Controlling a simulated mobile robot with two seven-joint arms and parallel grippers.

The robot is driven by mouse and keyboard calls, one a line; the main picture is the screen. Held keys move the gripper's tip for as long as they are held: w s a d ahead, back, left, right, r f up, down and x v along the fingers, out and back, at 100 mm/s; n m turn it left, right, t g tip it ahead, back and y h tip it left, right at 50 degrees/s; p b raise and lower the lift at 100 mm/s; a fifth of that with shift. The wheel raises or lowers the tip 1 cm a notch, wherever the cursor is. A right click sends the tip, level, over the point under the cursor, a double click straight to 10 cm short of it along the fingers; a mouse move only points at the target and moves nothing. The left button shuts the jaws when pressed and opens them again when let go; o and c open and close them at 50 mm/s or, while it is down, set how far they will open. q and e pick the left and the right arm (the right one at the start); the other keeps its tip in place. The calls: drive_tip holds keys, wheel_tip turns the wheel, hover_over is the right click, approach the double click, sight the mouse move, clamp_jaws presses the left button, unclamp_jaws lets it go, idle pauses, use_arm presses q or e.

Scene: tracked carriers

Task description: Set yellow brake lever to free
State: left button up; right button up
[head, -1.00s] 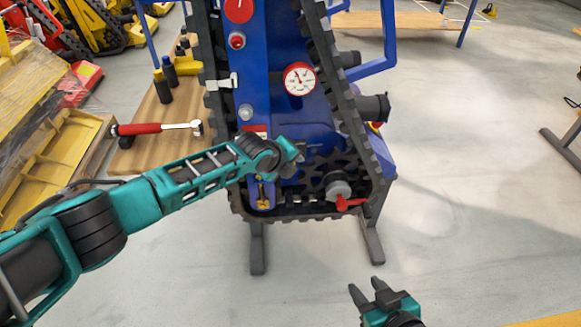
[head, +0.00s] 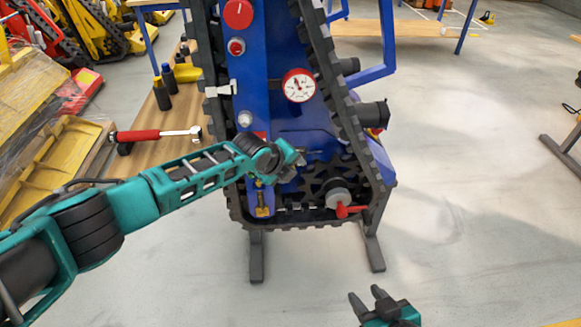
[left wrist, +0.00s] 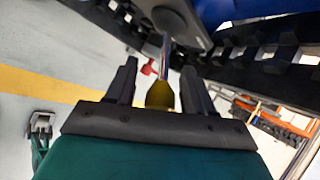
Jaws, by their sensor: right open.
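The yellow brake lever shows in the left wrist view as a yellow knob (left wrist: 160,95) on a metal rod below a grey hub. My left gripper (left wrist: 158,85) is open, its dark fingers on either side of the knob with gaps visible. In the head view my left gripper (head: 296,160) is at the lower front of the blue tracked carrier (head: 262,90), its fingers hard to make out. A small yellow part (head: 263,211) shows below it; I cannot tell whether it is the lever. My right gripper (head: 371,305) is open and empty at the bottom, apart from the carrier.
A red lever (head: 349,211) with a grey knob sits at the carrier's lower right. A gauge (head: 299,86) and a red dial (head: 238,13) are higher up. A wooden bench (head: 150,140) with a red-handled tool (head: 150,135) is at left.

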use_arm(q)
drive_tip(key=shift+r, duration=0.1)
drive_tip(key=shift+s+a+r+p, duration=0.15)
drive_tip(key=shift+s+r+p, duration=0.1)
drive_tip(key=shift+r+p, duration=0.1)
drive_tip(key=p+v, duration=0.2)
drive_tip(key=v, duration=1)
drive_tip(key=shift+f+p, duration=0.15)
drive_tip(key=shift+p, duration=0.25)
drive_tip(key=s+d+f+n+t+h, duration=0.2)
drive_tip(key=s+d+f+n+h, duration=0.25)
drive_tip(key=s+n, duration=0.5)
drive_tip(key=s+a+f+n+t+y, duration=0.1)
drive_tip(key=s+a+f+n+y, duration=0.3)
drive_tip(key=s+a+n, duration=0.3)
drive_tip(key=s+a+f+n+t+y, duration=0.1)
drive_tip(key=s+a+f+n+y, duration=0.2)
drive_tip(key=s+a+f+n, duration=0.3)
drive_tip(key=s+a+n, duration=0.1)
drive_tip(key=a+n, duration=0.3)
drive_tip(key=a, duration=0.4)
drive_tip(key=shift+a+n+t+y, duration=0.3)
drive_tip(key=shift+a+n+y, duration=0.05)
